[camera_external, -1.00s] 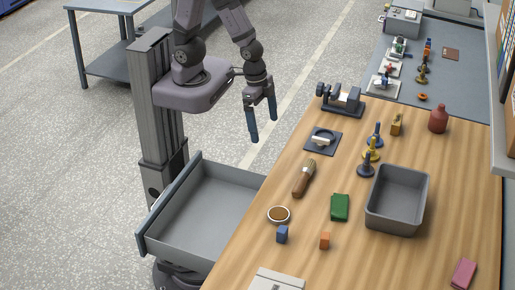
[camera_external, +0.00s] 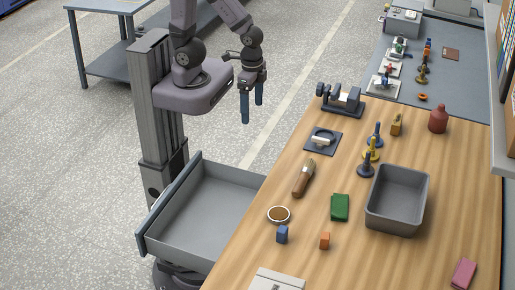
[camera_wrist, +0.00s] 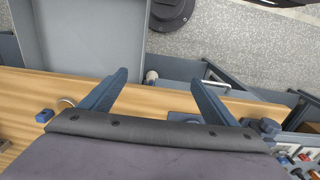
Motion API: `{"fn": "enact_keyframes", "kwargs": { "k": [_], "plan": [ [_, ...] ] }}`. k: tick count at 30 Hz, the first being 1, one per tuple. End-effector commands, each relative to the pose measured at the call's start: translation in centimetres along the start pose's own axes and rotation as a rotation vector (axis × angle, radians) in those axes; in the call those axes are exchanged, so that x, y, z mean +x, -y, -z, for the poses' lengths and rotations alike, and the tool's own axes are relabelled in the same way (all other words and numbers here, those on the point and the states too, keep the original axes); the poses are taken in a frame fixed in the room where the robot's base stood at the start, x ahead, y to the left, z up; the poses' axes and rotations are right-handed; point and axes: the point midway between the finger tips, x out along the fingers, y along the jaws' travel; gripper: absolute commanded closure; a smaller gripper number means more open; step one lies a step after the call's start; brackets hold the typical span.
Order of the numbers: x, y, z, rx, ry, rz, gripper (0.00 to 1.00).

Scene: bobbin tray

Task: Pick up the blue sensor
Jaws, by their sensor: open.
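A small blue block, which looks like the blue sensor (camera_external: 282,234), stands on the wooden bench near its front left edge, just left of a small orange block. A small blue block also shows at the left in the wrist view (camera_wrist: 44,115). My gripper (camera_external: 252,112) is open and empty, with its two blue fingers pointing down. It hangs off the bench, beyond the open drawer and well away from the blue block.
An open grey drawer (camera_external: 158,234) juts out left of the bench. Near the blue block are a round brown-filled dish (camera_external: 279,214), the orange block (camera_external: 325,240) and a green block (camera_external: 340,207). A brush (camera_external: 304,178) and a grey bin (camera_external: 372,207) stand farther off.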

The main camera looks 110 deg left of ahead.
Motion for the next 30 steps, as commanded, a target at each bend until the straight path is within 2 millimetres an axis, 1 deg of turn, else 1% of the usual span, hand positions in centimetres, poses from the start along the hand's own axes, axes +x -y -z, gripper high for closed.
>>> {"fn": "enact_keyframes", "kwargs": {
  "k": [1,4,5,13,17,20,29,30],
  "plan": [
    [0.0,0.0,0.0,0.0,0.0,0.0,0.31],
    [0.0,0.0,0.0,0.0,0.0,0.0,0.55],
    [0.0,0.0,0.0,0.0,0.0,0.0,0.58],
    [0.0,0.0,0.0,0.0,0.0,0.0,0.58],
    [-0.5,0.0,0.1,0.0,-0.002,0.0,0.58],
    [-1.3,0.0,0.1,0.0,-0.004,0.0,0.58],
    [-5.4,0.0,0.1,0.0,-0.006,0.0,0.58],
    [-4.6,-0.7,0.6,-0.035,0.003,-0.022,0.58]
  ]
}}
